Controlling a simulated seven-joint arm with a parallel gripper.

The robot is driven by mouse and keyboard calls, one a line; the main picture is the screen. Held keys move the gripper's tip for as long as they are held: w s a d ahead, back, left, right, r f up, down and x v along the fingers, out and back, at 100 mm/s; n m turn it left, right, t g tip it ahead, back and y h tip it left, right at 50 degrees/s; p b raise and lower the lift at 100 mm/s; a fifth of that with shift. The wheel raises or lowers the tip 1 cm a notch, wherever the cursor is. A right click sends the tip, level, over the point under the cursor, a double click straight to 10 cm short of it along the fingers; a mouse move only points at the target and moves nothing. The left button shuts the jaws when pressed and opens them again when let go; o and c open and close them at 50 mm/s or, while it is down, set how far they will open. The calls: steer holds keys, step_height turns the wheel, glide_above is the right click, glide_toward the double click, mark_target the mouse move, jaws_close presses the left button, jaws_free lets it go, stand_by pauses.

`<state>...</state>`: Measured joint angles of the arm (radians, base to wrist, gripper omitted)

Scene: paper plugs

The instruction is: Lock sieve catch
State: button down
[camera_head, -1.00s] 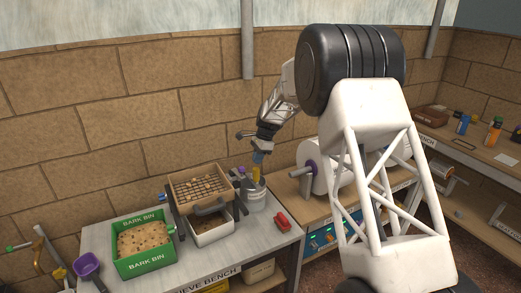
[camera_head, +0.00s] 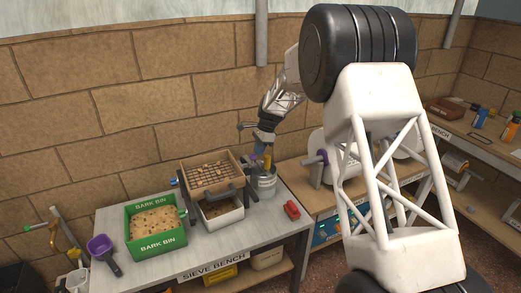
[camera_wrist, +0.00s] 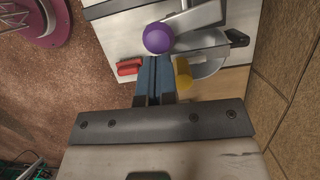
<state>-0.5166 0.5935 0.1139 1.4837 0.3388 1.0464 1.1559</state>
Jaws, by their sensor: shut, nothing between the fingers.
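The sieve (camera_head: 212,172), a wooden frame with a mesh, sits tilted over a white tray (camera_head: 222,213) on the sieve bench. My gripper (camera_head: 261,152) is over the bench just right of the sieve, pointing down, above a grey bucket (camera_head: 266,184). In the wrist view its blue fingers (camera_wrist: 155,62) are shut and empty. A purple ball knob (camera_wrist: 158,37) shows just beyond the fingertips, beside a grey bar (camera_wrist: 196,18). I cannot tell whether the fingers touch the knob. The catch itself is not clearly made out.
A green bark bin (camera_head: 156,230) stands left of the sieve, with a purple scoop (camera_head: 101,247) at the bench's left edge. A red object (camera_head: 292,210) lies right of the bucket. A yellow handle (camera_wrist: 183,73) stands close right of my fingers. The bench front is clear.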

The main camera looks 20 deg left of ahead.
steer(key=shift+s+a+f, duration=0.1)
steer(key=shift+s+a, duration=0.2)
steer(key=shift+s, duration=0.3)
steer(key=w+d+r, duration=0.4)
steer(key=d+r, duration=0.1)
steer(key=r, duration=0.5)
steer(key=shift+d+r, duration=0.3)
steer(key=shift+d, duration=0.05)
stand_by(0.4)
steer(key=shift+w+d+f+m, duration=0.1)
steer(key=shift+w+d+m, duration=0.1)
steer(key=shift+w, duration=0.25)
steer(key=shift+w+d+m, duration=0.1)
steer(key=shift+w+m, duration=0.1)
steer(key=shift+w, duration=0.2)
